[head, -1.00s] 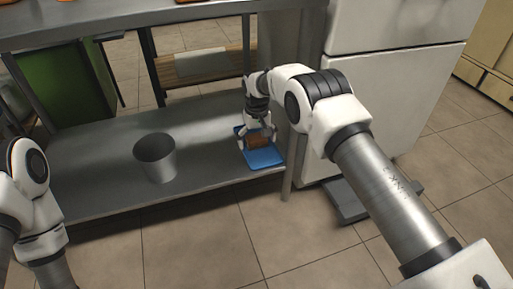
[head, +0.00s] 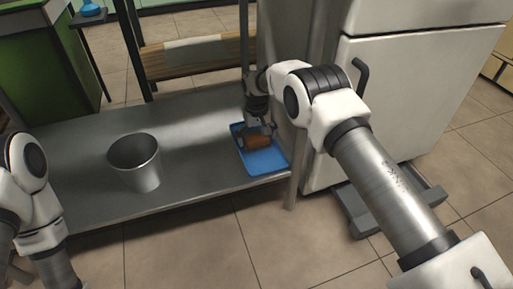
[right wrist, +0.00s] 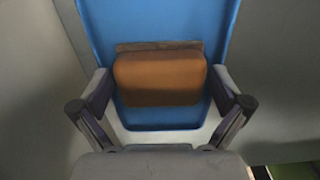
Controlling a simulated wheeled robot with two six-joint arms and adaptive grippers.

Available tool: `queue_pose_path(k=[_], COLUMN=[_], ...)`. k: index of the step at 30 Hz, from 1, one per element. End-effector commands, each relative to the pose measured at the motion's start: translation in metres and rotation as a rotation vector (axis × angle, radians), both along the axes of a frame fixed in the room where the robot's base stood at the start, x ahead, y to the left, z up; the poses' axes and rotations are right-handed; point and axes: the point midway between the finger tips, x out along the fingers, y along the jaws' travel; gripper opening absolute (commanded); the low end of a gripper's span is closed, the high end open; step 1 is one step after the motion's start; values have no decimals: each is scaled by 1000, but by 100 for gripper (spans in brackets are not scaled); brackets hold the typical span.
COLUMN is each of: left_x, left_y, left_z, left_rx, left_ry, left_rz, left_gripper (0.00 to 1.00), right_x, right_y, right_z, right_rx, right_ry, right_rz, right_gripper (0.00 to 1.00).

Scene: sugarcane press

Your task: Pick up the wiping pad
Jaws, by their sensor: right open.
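The wiping pad is an orange-brown block (head: 255,142) lying on a blue tray (head: 266,165) on the low metal shelf. My right gripper (head: 257,138) is over the tray at the pad, pointing down. In the right wrist view the pad (right wrist: 160,78) lies between the two spread fingers of the open gripper (right wrist: 163,88), with a gap at each side. A darker brown strip shows along the pad's far edge. The blue tray (right wrist: 160,22) shows around it. My left arm shows at the left edge of the head view, but its gripper is not visible.
A grey metal bucket (head: 136,165) stands on the low shelf (head: 90,190), left of the tray. A shelf leg and a white fridge (head: 408,110) stand close to the right of the tray. The tiled floor in front is clear.

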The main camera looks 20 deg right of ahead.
Motion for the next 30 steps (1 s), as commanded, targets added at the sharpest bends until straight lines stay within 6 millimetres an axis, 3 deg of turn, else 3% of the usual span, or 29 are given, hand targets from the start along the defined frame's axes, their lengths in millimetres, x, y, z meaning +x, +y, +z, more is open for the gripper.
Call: queue_pose_path(k=[6,10,11,22,30], left_x=[1,1,1,0,-12], left_y=[0,0,0,0,-1], left_z=[0,0,0,5,50], left_rx=[0,0,0,0,-6], left_ry=[-3,-3,-3,0,32], left_rz=[-2,-2,-2,-1,14], left_gripper=[100,100,100,100,100], right_x=[1,1,1,1,1], right_y=[0,0,0,0,0], right_z=[-1,-1,-1,7,68], right_rx=[0,0,0,0,0], right_ry=[-2,-2,-2,-2,-3], right_rz=[0,0,0,0,1], right_gripper=[100,54,48,48,48])
